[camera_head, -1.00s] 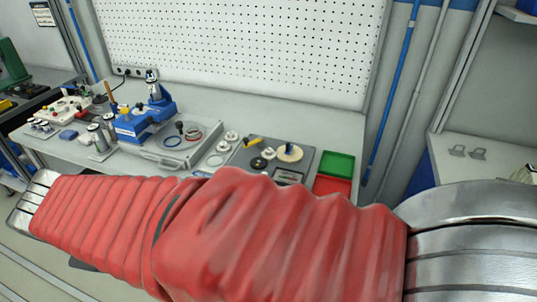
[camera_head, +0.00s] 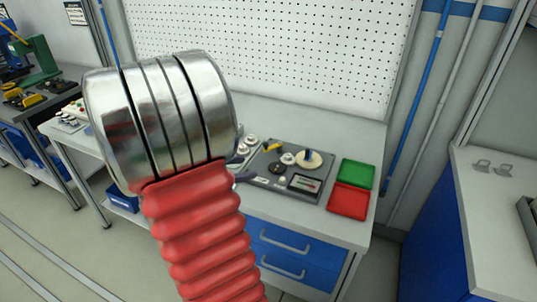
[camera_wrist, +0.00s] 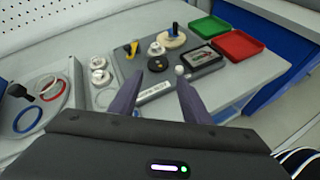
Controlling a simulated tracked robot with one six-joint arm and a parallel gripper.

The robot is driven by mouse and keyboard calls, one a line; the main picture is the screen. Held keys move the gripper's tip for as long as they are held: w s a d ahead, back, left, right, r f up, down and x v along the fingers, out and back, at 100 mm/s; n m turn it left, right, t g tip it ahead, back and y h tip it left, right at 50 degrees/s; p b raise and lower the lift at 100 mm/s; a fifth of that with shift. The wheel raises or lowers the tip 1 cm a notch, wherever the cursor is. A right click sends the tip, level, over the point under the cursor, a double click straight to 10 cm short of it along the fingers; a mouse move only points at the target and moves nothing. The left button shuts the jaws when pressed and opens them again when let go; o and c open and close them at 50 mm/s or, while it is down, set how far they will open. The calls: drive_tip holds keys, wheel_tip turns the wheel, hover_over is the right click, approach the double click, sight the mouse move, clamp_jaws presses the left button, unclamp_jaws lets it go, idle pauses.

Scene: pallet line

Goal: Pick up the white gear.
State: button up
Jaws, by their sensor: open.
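Several small white round parts could be the white gear; their teeth are too small to make out. A pair of white round parts (camera_wrist: 99,70) sits left of the grey board in the wrist view, also in the head view (camera_head: 247,144). Another white round part (camera_wrist: 155,48) lies on the board, also in the head view (camera_head: 288,158). My gripper (camera_wrist: 160,76) is open and empty, its dark fingers pointing at the near part of the board, apart from these parts. In the head view my gripper (camera_head: 243,167) is partly hidden behind my arm.
Green (camera_head: 357,174) and red (camera_head: 349,200) trays stand right. A tray with colored rings (camera_wrist: 42,98) lies left.

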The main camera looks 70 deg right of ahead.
drive_tip(key=s+d+f+n, duration=0.1)
drive_tip(key=d, duration=0.1)
drive_tip(key=d+f+n, duration=0.1)
drive_tip(key=d, duration=0.1)
drive_tip(key=s+d+f+n+h, duration=0.1)
drive_tip(key=d, duration=0.1)
drive_tip(key=shift+s+d+f+g, duration=0.15)
drive_tip(key=shift+s+d+g, duration=0.2)
drive_tip(key=shift+g, duration=0.05)
approach(286, 157)
drive_tip(key=x, duration=0.4)
drive_tip(key=shift+s+a, duration=0.15)
drive_tip(key=shift+a, duration=0.05)
drive_tip(key=shift+d, duration=0.15)
drive_tip(key=shift+d+f, duration=0.1)
drive_tip(key=shift+x, duration=2.55)
drive_tip(key=shift+d, duration=0.1)
drive_tip(key=shift+c, duration=0.3)
